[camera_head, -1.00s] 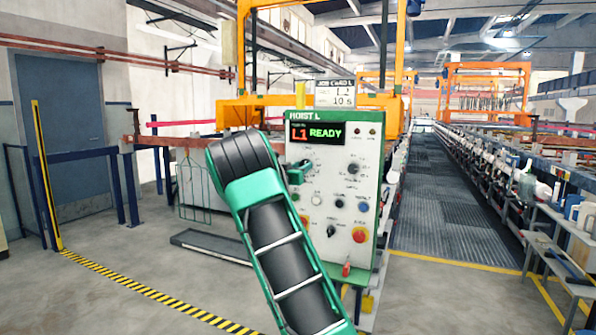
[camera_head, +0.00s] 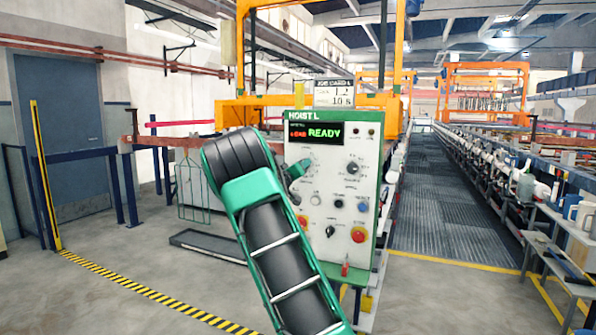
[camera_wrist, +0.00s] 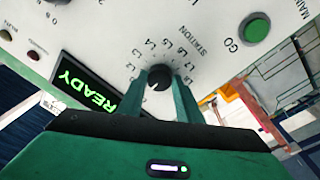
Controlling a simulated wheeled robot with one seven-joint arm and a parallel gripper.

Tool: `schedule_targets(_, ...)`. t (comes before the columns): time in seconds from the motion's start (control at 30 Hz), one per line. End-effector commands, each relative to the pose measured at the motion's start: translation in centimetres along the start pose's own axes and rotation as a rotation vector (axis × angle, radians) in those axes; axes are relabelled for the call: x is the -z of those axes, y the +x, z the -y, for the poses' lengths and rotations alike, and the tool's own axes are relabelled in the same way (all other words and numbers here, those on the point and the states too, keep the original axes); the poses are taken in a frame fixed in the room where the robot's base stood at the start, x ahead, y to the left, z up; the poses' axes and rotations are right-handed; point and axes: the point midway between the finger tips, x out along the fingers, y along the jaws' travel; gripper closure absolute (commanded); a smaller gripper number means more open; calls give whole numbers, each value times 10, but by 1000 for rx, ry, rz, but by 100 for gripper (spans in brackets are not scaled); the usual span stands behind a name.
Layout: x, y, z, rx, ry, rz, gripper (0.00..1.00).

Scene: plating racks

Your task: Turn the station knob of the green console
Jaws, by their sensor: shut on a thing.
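The green console (camera_head: 345,128) is a white panel with a green frame, headed HOIST L. The station knob (camera_wrist: 160,76) is small, black and round, and sits in a ring of L-numbered marks beside the word STATION. My gripper (camera_wrist: 161,88) is shut on this knob, with one green finger on each side of it. In the head view, my gripper (camera_head: 298,171) is at the panel's left part, and it and my arm hide the station knob there. The display (camera_head: 316,133) reads READY in green, with small red text to its left.
A green GO button (camera_wrist: 255,28) is near the knob in the wrist view. Other knobs and a red button (camera_head: 358,235) are on the panel's right and lower parts. A dark low tray (camera_head: 208,246) is on the floor to the left. A grated walkway (camera_head: 440,200) runs off to the right.

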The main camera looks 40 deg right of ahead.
Motion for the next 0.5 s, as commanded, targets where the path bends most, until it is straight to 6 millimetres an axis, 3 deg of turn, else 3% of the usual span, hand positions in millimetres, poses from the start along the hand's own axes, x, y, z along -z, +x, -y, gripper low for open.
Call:
schedule_targets(0.37, 5, -2, 5, 9, 0, -10, 91)
schedule_targets(0.4, 5, -2, 5, 9, 0, -10, 64)
schedule_targets(0.47, 4, -2, 5, 9, 0, -9, 50)
schedule_targets(0.5, 4, -2, 4, 8, -1, -8, 50)
